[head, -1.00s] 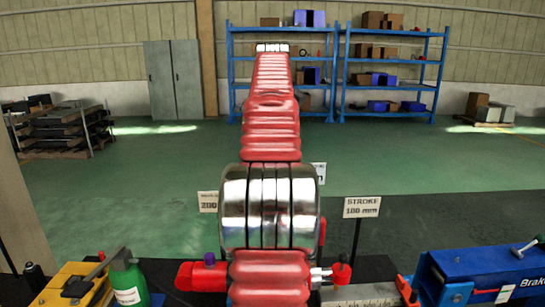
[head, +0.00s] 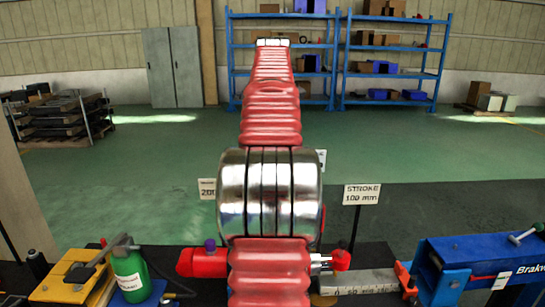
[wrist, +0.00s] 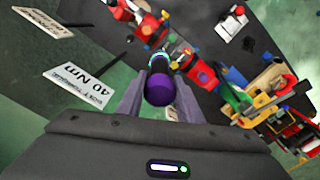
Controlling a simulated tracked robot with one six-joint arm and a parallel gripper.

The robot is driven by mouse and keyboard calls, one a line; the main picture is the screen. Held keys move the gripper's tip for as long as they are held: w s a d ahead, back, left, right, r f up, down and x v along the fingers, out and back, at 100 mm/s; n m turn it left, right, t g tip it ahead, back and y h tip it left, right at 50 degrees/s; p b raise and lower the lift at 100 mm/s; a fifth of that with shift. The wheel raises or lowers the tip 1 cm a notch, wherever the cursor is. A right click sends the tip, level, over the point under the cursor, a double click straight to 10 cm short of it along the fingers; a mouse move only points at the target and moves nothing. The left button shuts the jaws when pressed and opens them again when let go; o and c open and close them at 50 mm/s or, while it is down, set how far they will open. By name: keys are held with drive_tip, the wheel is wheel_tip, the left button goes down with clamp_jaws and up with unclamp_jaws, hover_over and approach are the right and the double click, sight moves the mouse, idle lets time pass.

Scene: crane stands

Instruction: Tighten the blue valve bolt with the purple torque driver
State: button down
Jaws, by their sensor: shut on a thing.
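My gripper (wrist: 158,78) shows in the wrist view, with its two grey fingers closed around the purple torque driver (wrist: 158,92). The driver's rounded purple end faces the camera, and its dark shaft with a light ring points away. A blue-violet cap (wrist: 200,73) on a red body, likely the blue valve bolt, lies right of the driver, seemingly apart from it. In the head view a dark blue-purple cap (head: 210,244) stands on top of the red cylinder (head: 205,263). My arm hides the gripper and driver in the head view.
The bench holds a green bottle (head: 130,273), a yellow pump (head: 75,274) and a blue unit (head: 480,265). A "STROKE 100 mm" sign (head: 361,195) stands behind it.

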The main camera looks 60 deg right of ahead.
drive_tip(key=shift+f, duration=1)
idle(3.7)
